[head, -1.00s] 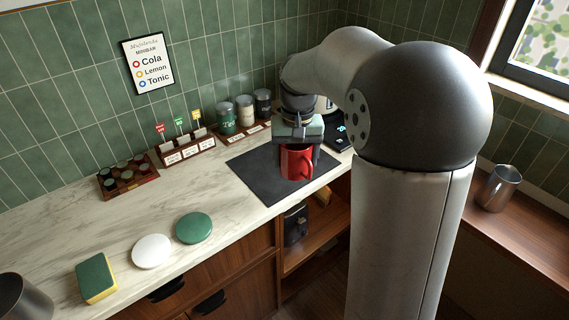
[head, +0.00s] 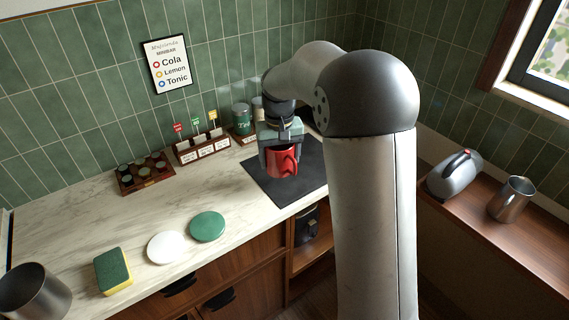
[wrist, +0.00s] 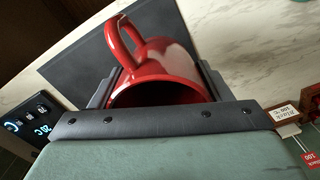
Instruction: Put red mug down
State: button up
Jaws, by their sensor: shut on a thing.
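The red mug (head: 281,162) is held in my gripper (head: 280,152), over the left part of the dark mat (head: 305,180) on the counter. My gripper is shut on the mug. In the head view the mug looks upright. I cannot tell whether its base touches the mat or is slightly above it.
Labelled wooden holders (head: 203,148) and a green canister (head: 241,118) stand behind. A green disc (head: 207,226), a white disc (head: 167,247) and a sponge (head: 113,271) lie at front left. The marble counter (head: 190,195) is clear between.

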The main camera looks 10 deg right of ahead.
aim_at(284, 168)
jog(key=shift+w+d+f, duration=0.4)
jog(key=shift+f, duration=0.2)
jog(key=shift+w+d+f, duration=0.35)
jog(key=shift+w+f, duration=0.05)
jog(key=shift+f, duration=0.2)
jog(key=shift+w+f+p, duration=0.1)
jog(key=shift+f+p, duration=0.25)
jog(key=shift+f, duration=1.35)
jog(key=shift+f, duration=0.15)
jog(key=o, duration=1.2)
